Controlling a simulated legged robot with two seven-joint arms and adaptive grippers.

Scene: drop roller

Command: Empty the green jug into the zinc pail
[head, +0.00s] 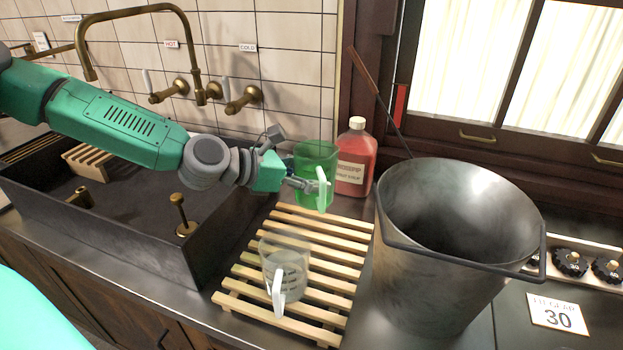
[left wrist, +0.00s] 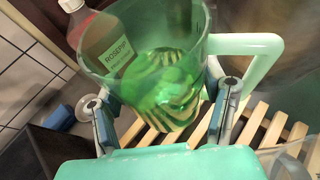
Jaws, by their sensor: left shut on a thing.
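The green jug (head: 312,160) is see-through with a pale handle and stands upright at the back end of the wooden slatted rack. My left gripper (head: 300,184) is shut on it. In the left wrist view the green jug (left wrist: 160,85) sits between the two fingers of my left gripper (left wrist: 165,115), with its handle to the right. Slats show through its green wall; I cannot tell its fill level or whether its base touches the rack. The zinc pail (head: 425,285) stands upright right of the rack, its mouth open and its handle resting down at the front. My right gripper is not in view.
A clear measuring jug (head: 285,268) stands on the front of the slatted rack (head: 328,262). A rosehip syrup bottle (head: 354,160) stands close behind the green jug. A black sink (head: 130,232) with a brass tap lies left. A "30" card (head: 557,314) and knobs are right.

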